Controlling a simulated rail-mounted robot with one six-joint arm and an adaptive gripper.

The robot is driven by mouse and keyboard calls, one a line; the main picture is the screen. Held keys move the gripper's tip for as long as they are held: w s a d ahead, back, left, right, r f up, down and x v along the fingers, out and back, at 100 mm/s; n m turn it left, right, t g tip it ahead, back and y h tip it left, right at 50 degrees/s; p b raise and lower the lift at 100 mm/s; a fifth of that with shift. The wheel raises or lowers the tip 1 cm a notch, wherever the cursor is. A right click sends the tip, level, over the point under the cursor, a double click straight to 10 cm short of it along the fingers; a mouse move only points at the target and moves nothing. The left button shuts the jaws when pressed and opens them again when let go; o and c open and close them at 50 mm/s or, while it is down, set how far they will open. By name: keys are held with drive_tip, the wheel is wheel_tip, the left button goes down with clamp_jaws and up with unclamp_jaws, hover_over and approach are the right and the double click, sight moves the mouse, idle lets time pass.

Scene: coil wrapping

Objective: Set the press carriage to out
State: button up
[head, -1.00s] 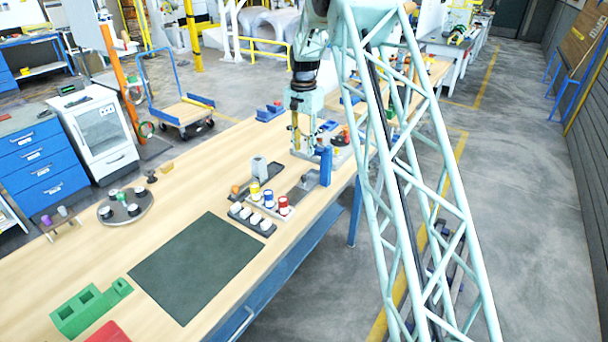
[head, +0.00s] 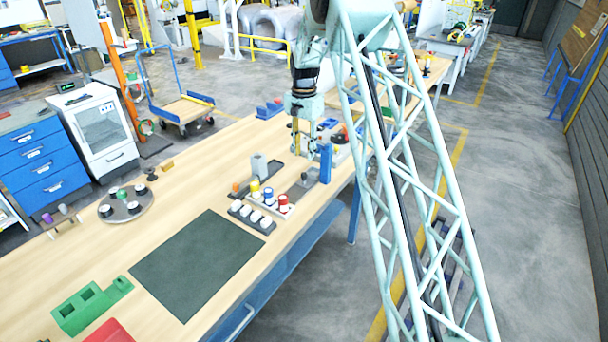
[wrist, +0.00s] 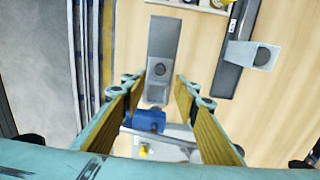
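The press stands near the table's right edge, with a blue upright (head: 326,163) and a dark grey bed (head: 302,191) in the head view. In the wrist view its grey bed (wrist: 163,40) bears a dark round spot. A lighter grey block (wrist: 157,93), which looks like the carriage, sits at the bed's near end, beside the blue upright (wrist: 148,120). My gripper (head: 297,150) is above the table by the press. In the wrist view my gripper (wrist: 158,92) has its yellow-padded fingers wide apart, on either side of the block in the picture. Nothing is between them; contact cannot be told.
A dark tray (wrist: 225,80) with a grey block (wrist: 250,54) lies to the right in the wrist view. A rack with coloured spools (head: 270,203) and a tray of white pieces (head: 247,218) stand nearby. A dark mat (head: 197,265) lies in front.

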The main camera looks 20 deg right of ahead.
sight(304, 173)
drive_tip(key=shift+f, duration=5.6)
clamp_jaws()
